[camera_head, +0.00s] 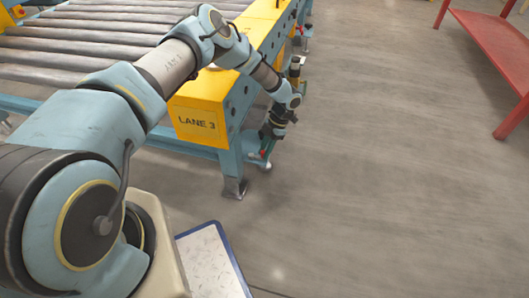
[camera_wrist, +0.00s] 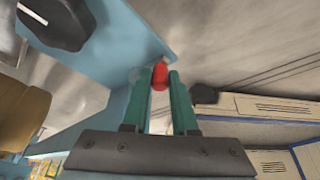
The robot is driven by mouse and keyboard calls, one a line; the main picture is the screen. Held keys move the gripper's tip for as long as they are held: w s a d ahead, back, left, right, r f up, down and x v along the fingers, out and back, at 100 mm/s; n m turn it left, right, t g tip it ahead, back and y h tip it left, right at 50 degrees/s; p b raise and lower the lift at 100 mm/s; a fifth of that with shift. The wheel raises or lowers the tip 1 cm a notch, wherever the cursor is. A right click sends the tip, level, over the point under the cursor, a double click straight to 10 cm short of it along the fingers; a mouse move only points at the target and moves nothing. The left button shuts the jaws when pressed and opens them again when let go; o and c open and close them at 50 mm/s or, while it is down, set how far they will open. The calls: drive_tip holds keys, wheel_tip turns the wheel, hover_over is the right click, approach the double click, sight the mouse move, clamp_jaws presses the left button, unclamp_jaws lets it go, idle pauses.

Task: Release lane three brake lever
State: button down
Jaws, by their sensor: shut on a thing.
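In the wrist view a red knob (camera_wrist: 159,76), likely the end of the brake lever, sits between the green fingertips of my gripper (camera_wrist: 159,88). The fingers are shut on it. The rest of the lever is hidden. In the head view my gripper (camera_head: 265,150) is low beside the blue leg (camera_head: 231,165) of the conveyor, below the yellow box marked LANE 3 (camera_head: 200,124). The lever is too small and covered to make out clearly there.
The roller conveyor (camera_head: 75,55) fills the upper left, with a yellow side rail (camera_head: 262,25). A red table (camera_head: 495,45) stands at the upper right. The grey floor (camera_head: 390,170) between is clear. A blue-edged white board (camera_head: 210,260) is at the bottom.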

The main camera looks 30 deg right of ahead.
idle(0.4)
drive_tip(key=c, duration=1)
unclamp_jaws()
drive_tip(key=shift+r, duration=0.1)
drive_tip(key=p+v, duration=0.2)
drive_tip(key=v, duration=0.8)
drive_tip(key=shift+r, duration=0.3)
drive_tip(key=shift+d, duration=0.15)
drive_tip(key=shift+r, duration=0.1)
